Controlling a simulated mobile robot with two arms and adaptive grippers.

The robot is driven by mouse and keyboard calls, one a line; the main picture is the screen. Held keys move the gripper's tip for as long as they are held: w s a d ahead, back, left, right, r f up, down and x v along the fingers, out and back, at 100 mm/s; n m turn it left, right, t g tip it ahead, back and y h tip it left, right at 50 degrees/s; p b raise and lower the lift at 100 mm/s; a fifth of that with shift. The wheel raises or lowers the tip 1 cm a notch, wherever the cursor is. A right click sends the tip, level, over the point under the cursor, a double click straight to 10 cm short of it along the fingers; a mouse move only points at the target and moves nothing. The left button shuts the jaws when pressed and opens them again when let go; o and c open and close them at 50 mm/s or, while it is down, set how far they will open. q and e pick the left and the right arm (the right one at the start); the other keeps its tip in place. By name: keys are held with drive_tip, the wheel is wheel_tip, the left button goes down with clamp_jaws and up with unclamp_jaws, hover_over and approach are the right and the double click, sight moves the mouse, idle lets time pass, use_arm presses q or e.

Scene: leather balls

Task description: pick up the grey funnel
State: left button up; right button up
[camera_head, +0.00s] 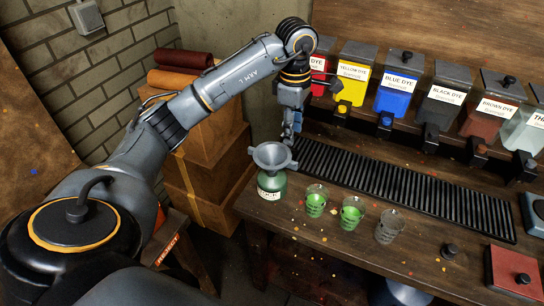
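The grey funnel (272,157) sits upright in the mouth of a green bottle with a pale label (271,188), at the left end of the wooden bench. My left arm reaches in from the left, and its gripper (289,138) points down just behind and to the right of the funnel's rim. The fingers are small and partly overlapped, so I cannot tell whether they are open or touch the rim. My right gripper is not in view.
Two glasses with green liquid (315,203) (351,215) and a clear glass (389,228) stand right of the bottle. A black slatted grate (405,188) lies behind them. Labelled dye dispensers (396,92) line the back. A red square block (513,268) is at lower right.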

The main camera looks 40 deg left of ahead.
sight(290, 161)
use_arm(q)
drive_tip(key=f, duration=0.2)
drive_tip(key=f+p, duration=0.1)
drive_tip(key=f, duration=0.2)
drive_tip(key=f+p, duration=0.1)
drive_tip(key=f, duration=0.2)
drive_tip(key=shift+s+a, duration=0.1)
drive_tip(key=shift+a, duration=0.2)
drive_tip(key=f+p, duration=0.2)
drive_tip(key=f, duration=0.1)
drive_tip(key=f+p, duration=0.1)
drive_tip(key=f, duration=0.1)
drive_tip(key=shift+d, duration=0.3)
drive_tip(key=shift+f, duration=0.3)
clamp_jaws()
